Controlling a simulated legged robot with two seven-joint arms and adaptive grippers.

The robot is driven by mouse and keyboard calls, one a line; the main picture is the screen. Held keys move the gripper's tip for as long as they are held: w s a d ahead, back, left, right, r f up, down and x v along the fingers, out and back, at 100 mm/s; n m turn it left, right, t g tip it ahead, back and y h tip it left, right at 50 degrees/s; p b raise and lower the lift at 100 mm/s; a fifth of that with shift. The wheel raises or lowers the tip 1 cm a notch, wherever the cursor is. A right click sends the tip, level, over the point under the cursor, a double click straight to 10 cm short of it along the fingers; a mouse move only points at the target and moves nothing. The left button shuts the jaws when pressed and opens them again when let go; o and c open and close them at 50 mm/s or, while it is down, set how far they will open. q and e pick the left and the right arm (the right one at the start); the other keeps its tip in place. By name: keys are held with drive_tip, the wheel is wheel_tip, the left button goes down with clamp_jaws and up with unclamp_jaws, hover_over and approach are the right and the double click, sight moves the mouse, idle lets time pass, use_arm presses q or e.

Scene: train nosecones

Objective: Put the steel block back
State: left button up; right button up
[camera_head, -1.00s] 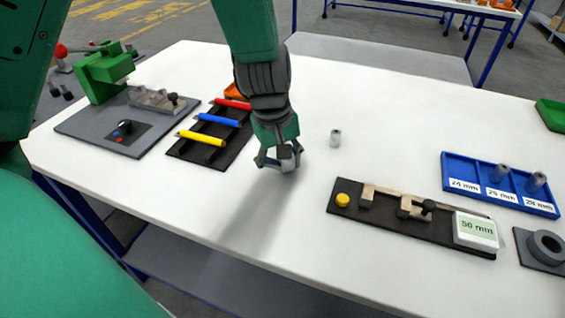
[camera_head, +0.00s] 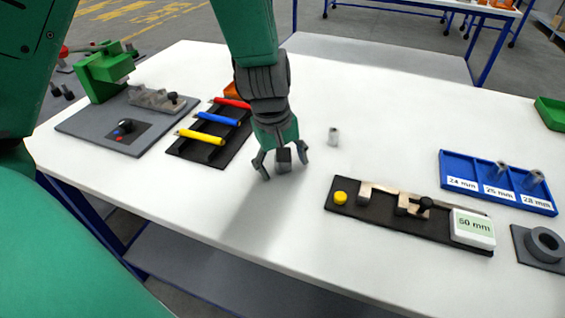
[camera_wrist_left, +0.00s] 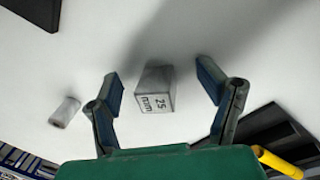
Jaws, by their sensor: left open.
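The steel block (camera_head: 284,158) is a small grey block on the white table (camera_head: 235,215), below my left gripper (camera_head: 285,171). In the left wrist view the block (camera_wrist_left: 155,88) shows a face marked "25 mm". My left gripper (camera_wrist_left: 160,77) is open there, one finger on each side of the block with a gap on both sides. My right gripper is not in view.
A grey cylinder (camera_head: 333,136) stands right of the block. A black rack (camera_head: 183,151) with coloured handles and a green clamp fixture (camera_head: 100,80) are left. A black gauge base (camera_head: 380,222) and blue labelled tray (camera_head: 498,190) are right. The front table middle is clear.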

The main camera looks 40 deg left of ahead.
use_arm(q)
wheel_tip(320, 180, up, 13)
drive_tip(key=s+a+p, duration=0.1)
drive_tip(key=p, duration=0.2)
drive_tip(key=shift+s, duration=0.25)
drive_tip(key=shift+a, duration=0.2)
